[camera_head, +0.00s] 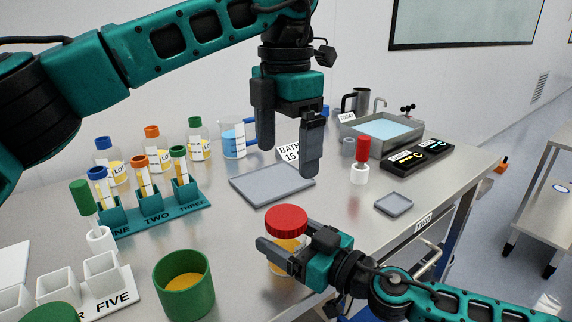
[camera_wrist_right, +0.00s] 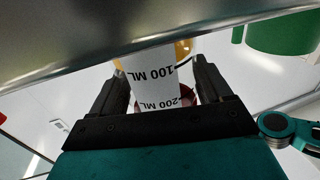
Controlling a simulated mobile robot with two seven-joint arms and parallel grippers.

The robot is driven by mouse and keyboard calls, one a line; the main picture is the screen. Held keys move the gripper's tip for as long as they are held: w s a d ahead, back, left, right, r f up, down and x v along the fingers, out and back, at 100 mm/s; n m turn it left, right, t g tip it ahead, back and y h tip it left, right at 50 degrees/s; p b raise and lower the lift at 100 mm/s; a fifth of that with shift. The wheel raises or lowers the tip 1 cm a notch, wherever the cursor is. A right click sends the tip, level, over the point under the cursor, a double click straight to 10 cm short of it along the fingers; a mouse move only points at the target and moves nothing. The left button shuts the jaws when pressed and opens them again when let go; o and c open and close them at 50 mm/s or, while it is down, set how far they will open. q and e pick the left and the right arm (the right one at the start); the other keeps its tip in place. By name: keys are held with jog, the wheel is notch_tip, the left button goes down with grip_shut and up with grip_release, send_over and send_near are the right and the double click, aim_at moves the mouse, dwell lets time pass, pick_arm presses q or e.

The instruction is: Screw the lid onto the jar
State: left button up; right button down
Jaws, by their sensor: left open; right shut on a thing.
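The jar (camera_head: 284,242) has yellow contents and stands upright near the front of the table. The red lid (camera_head: 287,220) sits on top of its mouth; I cannot tell how tightly it is seated. My right gripper (camera_head: 284,255) is shut around the jar's body below the lid. In the right wrist view the jar's white label (camera_wrist_right: 152,82) with volume marks shows between the fingers, and part of the red lid (camera_wrist_right: 187,94) shows behind it. My left gripper (camera_head: 288,158) is open and empty, pointing down, above and behind the lid and apart from it.
A grey mat (camera_head: 270,184) lies behind the jar. A green cup (camera_head: 184,286) and a teal tube rack (camera_head: 155,213) stand to the left. A red-capped vial (camera_head: 360,166), a small grey tray (camera_head: 393,204) and a water basin (camera_head: 382,132) are to the right. Bare table surrounds the jar.

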jog(key=shift+f, duration=0.15)
grip_release()
jog(key=b+v, duration=0.3)
jog(key=v, duration=1)
